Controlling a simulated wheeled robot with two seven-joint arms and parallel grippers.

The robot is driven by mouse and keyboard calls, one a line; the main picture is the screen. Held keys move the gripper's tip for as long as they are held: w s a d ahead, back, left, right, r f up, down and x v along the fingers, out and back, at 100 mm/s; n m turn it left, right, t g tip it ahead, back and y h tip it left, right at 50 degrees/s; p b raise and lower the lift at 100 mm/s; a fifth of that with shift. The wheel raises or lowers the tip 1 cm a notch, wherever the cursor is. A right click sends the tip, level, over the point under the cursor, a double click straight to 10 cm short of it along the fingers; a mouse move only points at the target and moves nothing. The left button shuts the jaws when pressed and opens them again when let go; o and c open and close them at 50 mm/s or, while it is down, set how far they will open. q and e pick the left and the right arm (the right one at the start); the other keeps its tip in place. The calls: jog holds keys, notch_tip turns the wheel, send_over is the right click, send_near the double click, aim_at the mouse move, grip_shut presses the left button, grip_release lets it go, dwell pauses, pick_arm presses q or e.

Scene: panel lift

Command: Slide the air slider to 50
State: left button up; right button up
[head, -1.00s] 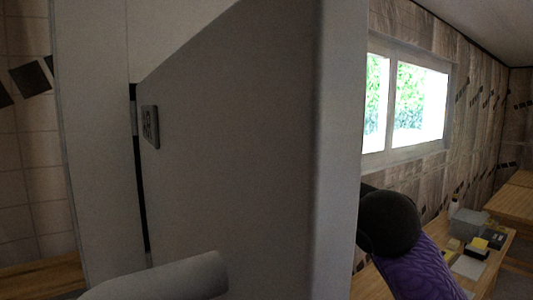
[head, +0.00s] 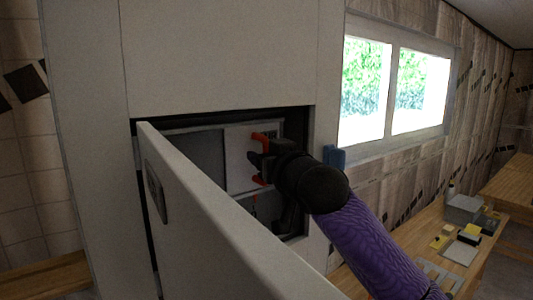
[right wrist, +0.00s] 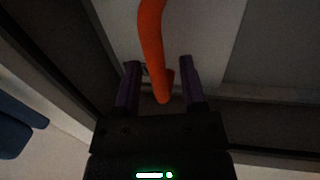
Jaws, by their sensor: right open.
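A wall cabinet (head: 220,60) stands open, its pale door (head: 215,230) swung toward me. Inside is a light panel (head: 238,155) with a red-orange curved handle (head: 260,136). My right gripper (head: 258,160) reaches into the opening, at the handle. In the right wrist view the orange handle (right wrist: 152,45) comes down between the two spread fingers of the right gripper (right wrist: 159,63); contact cannot be told. I cannot make out an air slider or a scale. The gripper hides part of the panel. My left gripper is out of view.
The cabinet frame's right edge (head: 312,150) is close beside my right arm. A wooden table (head: 425,235) with small boxes stands at the right, below a window (head: 395,85).

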grip_shut()
dwell(1.3)
